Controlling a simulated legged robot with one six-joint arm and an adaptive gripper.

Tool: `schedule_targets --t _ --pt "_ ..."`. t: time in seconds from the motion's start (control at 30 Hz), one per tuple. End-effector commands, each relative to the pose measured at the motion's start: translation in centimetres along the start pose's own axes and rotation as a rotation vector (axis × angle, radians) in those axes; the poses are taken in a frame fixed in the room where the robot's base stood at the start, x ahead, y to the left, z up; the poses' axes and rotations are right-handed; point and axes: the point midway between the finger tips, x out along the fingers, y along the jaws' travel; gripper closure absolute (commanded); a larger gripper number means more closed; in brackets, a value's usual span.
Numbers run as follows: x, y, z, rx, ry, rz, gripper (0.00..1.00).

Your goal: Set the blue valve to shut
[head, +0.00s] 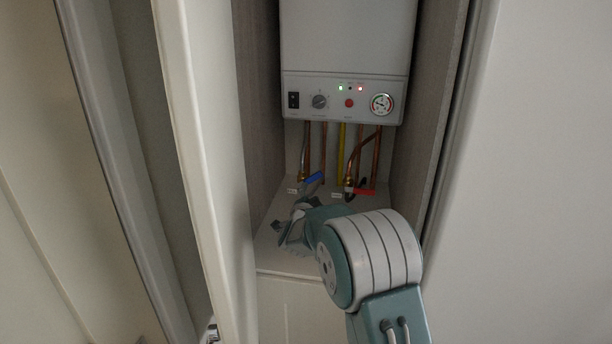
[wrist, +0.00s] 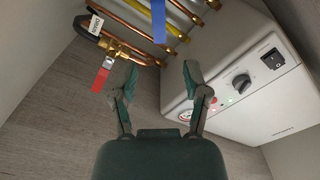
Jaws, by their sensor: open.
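The blue valve's lever (head: 314,178) shows below the boiler in the head view, tilted up to the right, just beyond my gripper. In the wrist view the blue lever (wrist: 158,20) hangs across the pipes at the top edge, its upper end cut off. My gripper (wrist: 160,74) is open and empty. The blue lever lies beyond the fingertips, roughly in line with the gap, and apart from them. In the head view my gripper (head: 288,217) is low at the front of the cupboard, partly hidden by my arm.
A red valve lever (wrist: 101,80) on a brass fitting is left of my fingers; it also shows in the head view (head: 366,191). Copper and yellow pipes run to the white boiler (head: 345,50). The cupboard walls and an open door (head: 200,150) bound the narrow space.

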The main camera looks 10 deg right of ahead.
Motion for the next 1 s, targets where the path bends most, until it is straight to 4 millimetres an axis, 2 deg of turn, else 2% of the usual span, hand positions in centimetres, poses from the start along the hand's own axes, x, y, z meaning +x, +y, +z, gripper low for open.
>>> schedule_targets --t 0.17,0.7,1.0 --pt "1.1 0.2 0.0 0.005 0.012 0.0 0.4" --pt "8.6 0.0 0.2 0.001 0.01 -0.001 0.4" --pt "10.7 0.0 0.1 0.0 0.009 -0.001 0.4"
